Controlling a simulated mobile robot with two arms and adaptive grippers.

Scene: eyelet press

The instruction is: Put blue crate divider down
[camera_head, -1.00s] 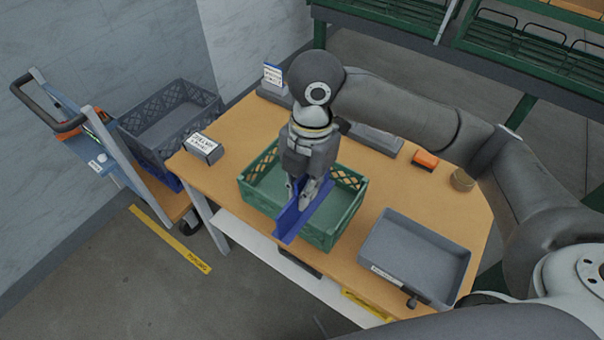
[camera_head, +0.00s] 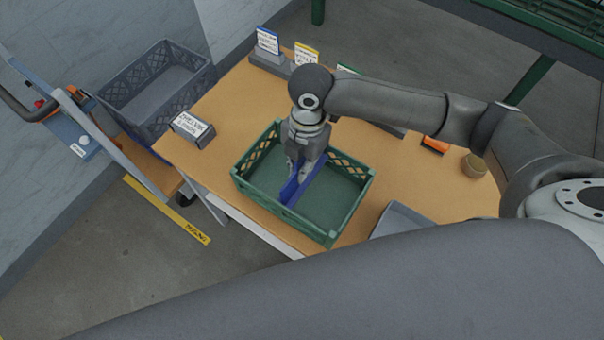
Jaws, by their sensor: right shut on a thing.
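The blue crate divider (camera_head: 291,191) is a thin upright panel inside the green crate (camera_head: 322,233). It runs across the crate from the near wall toward the far side, left of the middle. The green crate stands on the wooden table. My right gripper (camera_head: 302,178) points down into the crate and is shut on the divider's upper edge. The gripper hides the divider's far part, and I cannot tell whether its bottom touches the crate floor. My left gripper is not in view.
A grey tray (camera_head: 398,220) lies right of the crate, partly hidden by my arm. A labelled box (camera_head: 192,129) sits at the table's left corner. Sign holders (camera_head: 268,54) stand at the back. A grey crate (camera_head: 152,88) is on the cart at left.

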